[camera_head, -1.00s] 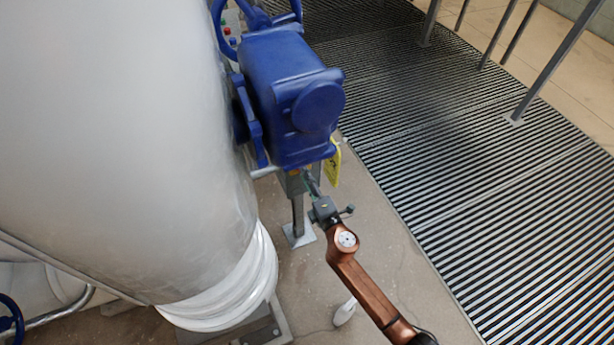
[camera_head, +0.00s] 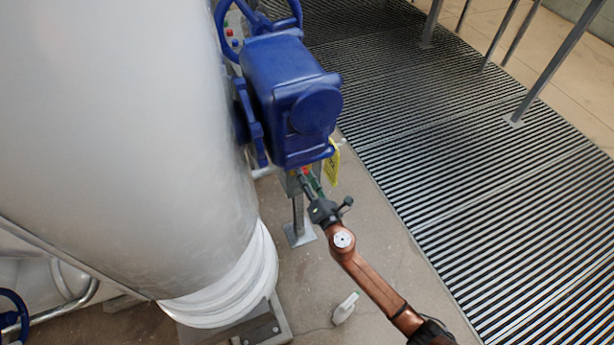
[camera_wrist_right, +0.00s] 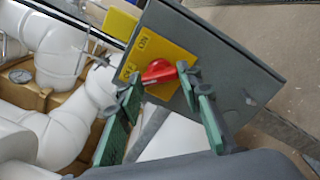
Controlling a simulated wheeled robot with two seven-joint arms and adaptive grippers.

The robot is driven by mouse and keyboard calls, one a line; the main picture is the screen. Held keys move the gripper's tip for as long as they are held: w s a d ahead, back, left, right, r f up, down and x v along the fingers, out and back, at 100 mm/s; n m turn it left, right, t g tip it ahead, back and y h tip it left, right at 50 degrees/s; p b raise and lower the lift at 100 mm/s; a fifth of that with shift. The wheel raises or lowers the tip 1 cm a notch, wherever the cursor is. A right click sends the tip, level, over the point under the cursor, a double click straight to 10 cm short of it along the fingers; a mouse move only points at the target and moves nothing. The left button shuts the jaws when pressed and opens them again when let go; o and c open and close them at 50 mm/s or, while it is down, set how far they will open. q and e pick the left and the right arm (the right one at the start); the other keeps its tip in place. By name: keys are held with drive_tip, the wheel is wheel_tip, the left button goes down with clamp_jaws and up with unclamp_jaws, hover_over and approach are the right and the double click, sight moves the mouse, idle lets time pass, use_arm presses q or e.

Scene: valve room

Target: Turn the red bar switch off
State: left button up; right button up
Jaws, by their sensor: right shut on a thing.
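The red bar switch (camera_wrist_right: 158,71) sits on a yellow plate (camera_wrist_right: 178,58) marked ON and OFF, on the face of a grey box (camera_wrist_right: 235,75) in the right wrist view. My right gripper (camera_wrist_right: 163,83) has its green fingers on either side of the red bar and is shut on it. I cannot tell for certain which mark the bar points to. In the head view my right gripper (camera_head: 309,182) reaches up under the blue valve housing, which hides most of the box. My left gripper is not in view.
A blue valve housing (camera_head: 290,95) with a handwheel stands above the switch box. A large pale tank (camera_head: 110,120) fills the left side. A yellow tag (camera_head: 332,165) hangs beside the housing. A ribbed walkway (camera_head: 470,170) with grey posts is on the right.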

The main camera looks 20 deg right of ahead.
drive_tip(key=shift+f, duration=0.1)
idle(0.3)
drive_tip(key=o, duration=1.2)
drive_tip(key=shift+c, duration=0.2)
drive_tip(key=s, duration=1.2)
drive_tip(key=shift+d, duration=0.2)
